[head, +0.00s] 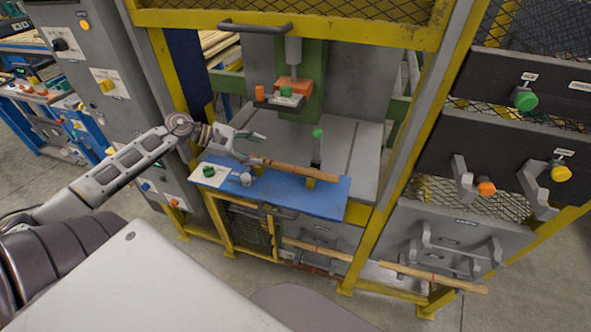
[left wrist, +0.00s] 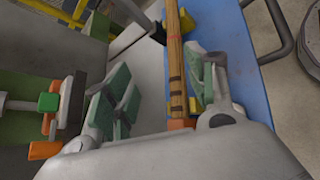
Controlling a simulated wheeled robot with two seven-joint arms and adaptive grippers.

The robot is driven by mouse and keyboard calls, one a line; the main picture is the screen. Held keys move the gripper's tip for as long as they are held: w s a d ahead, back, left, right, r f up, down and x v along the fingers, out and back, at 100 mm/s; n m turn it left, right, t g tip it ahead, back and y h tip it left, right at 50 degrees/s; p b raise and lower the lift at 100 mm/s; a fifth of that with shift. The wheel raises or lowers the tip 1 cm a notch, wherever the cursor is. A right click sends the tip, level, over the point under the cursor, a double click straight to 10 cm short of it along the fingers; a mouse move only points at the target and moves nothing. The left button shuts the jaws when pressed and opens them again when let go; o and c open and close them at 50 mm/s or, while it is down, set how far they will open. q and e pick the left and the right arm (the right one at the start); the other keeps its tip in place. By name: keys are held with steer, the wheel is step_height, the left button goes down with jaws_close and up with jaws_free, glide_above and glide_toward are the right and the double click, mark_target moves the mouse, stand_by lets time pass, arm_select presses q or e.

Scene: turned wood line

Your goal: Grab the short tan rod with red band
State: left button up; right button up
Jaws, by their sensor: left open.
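A tan wooden rod (head: 301,171) lies along the blue shelf of the yellow-framed press. My left gripper (head: 256,147) is open and empty at the rod's left end. In the left wrist view the rod appears between the open green-padded fingers (left wrist: 162,92), closer to the right one. Two more tan rods lie on lower racks, one at centre (head: 318,250) and one at right (head: 432,277); their bands are unclear. My right gripper is not in view.
The blue shelf (head: 325,205) carries a small white panel with a green button (head: 209,171) and a grey cylinder (head: 246,180). A green-topped post (head: 317,147) stands behind the rod. Yellow frame posts (head: 375,225) flank the opening.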

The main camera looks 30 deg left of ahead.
arm_select(q)
steer(key=shift+s+d+f+m+g, duration=0.2)
steer(key=shift+s+m+g, duration=0.1)
steer(key=shift+m, duration=0.75)
steer(key=shift+s+d+f+m+g, duration=0.1)
steer(key=shift+s+f+m+g, duration=0.15)
steer(key=shift+m, duration=0.8)
steer(key=shift+r, duration=0.1)
glide_toward(290, 169)
steer(key=shift+w+x, duration=0.25)
steer(key=shift+x, duration=2.25)
steer(key=shift+w+r, duration=0.1)
steer(key=shift+p+x, duration=0.7)
steer(key=shift+x, duration=0.7)
steer(key=shift+s+x, duration=0.2)
steer(key=shift+x, duration=0.9)
